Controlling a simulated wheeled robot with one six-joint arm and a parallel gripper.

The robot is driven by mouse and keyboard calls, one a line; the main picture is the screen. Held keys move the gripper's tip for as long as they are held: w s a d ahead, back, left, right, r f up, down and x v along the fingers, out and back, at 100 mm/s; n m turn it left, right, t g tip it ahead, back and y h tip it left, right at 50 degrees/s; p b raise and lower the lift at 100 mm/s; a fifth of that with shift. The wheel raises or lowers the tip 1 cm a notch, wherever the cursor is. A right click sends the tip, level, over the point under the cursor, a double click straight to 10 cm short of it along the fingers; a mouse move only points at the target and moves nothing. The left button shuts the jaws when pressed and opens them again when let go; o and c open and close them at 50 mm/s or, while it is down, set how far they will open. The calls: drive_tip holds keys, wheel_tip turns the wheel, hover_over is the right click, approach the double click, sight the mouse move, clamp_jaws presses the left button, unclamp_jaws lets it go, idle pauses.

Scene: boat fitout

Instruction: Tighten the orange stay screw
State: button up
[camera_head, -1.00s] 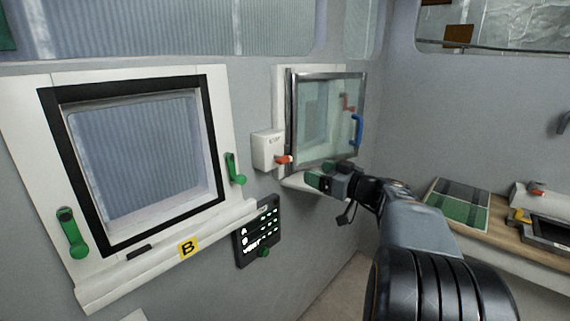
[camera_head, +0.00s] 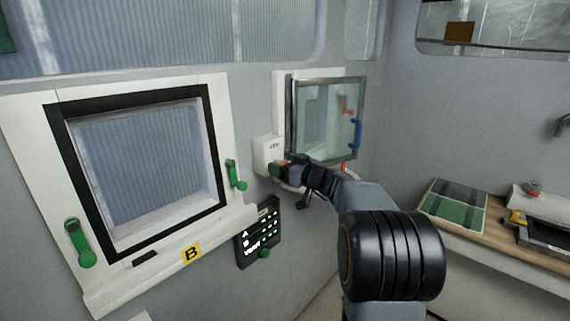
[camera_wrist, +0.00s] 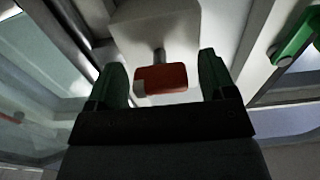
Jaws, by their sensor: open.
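The orange stay screw (camera_wrist: 165,77) sits on a short grey stem under a white box (camera_wrist: 158,22) in the wrist view. My gripper (camera_wrist: 162,80) is open, with one green-tipped finger on each side of the screw's head. Gaps show on both sides, so neither finger visibly touches it. In the head view my gripper (camera_head: 279,167) is at the white box (camera_head: 267,150) on the wall. Only a bit of orange shows there; my gripper hides most of the screw.
A metal-framed glass hatch (camera_head: 291,118) with a blue handle (camera_head: 356,135) stands right of the box. The black-framed window (camera_head: 212,150) with green handles (camera_head: 80,243) is at left. A dark panel (camera_head: 246,250) hangs below. A wooden counter (camera_head: 468,226) is at right.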

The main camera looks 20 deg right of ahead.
drive_tip(key=c, duration=0.9)
drive_tip(key=shift+c, duration=0.2)
drive_tip(key=shift+b, duration=0.4)
